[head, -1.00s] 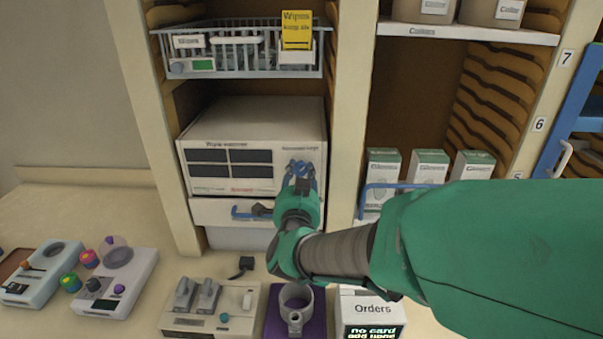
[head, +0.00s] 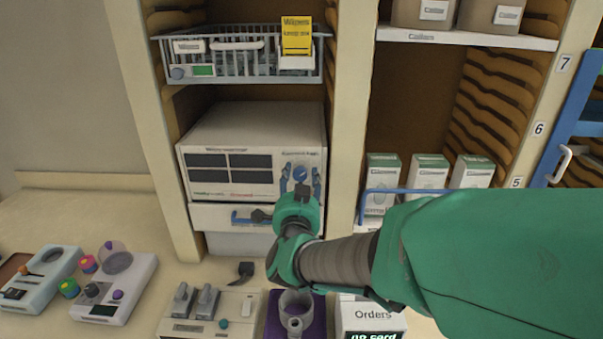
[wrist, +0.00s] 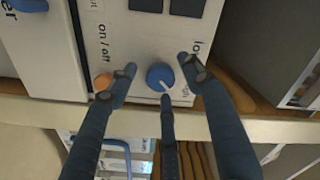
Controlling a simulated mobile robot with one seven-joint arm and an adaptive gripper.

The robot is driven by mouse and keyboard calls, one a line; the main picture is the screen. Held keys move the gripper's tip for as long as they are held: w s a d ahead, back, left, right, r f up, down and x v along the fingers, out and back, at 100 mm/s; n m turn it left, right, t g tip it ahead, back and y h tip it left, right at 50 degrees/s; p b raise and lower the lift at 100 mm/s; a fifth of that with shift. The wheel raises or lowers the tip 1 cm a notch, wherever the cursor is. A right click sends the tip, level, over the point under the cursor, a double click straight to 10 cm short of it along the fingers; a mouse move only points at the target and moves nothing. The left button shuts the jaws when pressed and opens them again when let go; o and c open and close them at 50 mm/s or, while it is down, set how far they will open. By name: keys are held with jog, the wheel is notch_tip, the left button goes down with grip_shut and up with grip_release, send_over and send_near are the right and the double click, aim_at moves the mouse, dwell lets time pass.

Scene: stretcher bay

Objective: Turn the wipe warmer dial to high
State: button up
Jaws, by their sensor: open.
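The wipe warmer (head: 250,150) is a white box on a shelf with dark panels on its front. Its round blue dial (head: 300,174) is at the right of that front. In the wrist view the dial (wrist: 160,77) has a pale mark pointing to the picture's lower right, towards a partly hidden label ending in "gh". Another label starting "lo" is at upper right. My gripper (wrist: 158,76) is open, its dark blue fingers spread on both sides of the dial, with a third finger below it. They appear apart from the dial. My gripper (head: 302,185) also shows in the head view.
An orange on/off button (wrist: 103,81) is beside the dial, close to one finger. A drawer with a blue handle (head: 245,216) is below the warmer, and a wire basket (head: 240,65) above. Glove boxes (head: 428,172) stand to the right; devices line the counter.

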jog(key=s, duration=1.1)
jog(key=shift+s, duration=0.4)
jog(key=shift+w, duration=0.1)
jog(key=s+d+f+n+g, duration=0.2)
jog(key=s+d+n+g, duration=0.2)
jog(key=s+d, duration=0.8)
jog(key=s+d+f+n+g, duration=0.2)
jog(key=s+d+n+g, duration=0.2)
jog(key=s+d+g, duration=0.4)
jog(key=s+d, duration=0.4)
jog(key=shift+f, duration=0.3)
dwell(2.4)
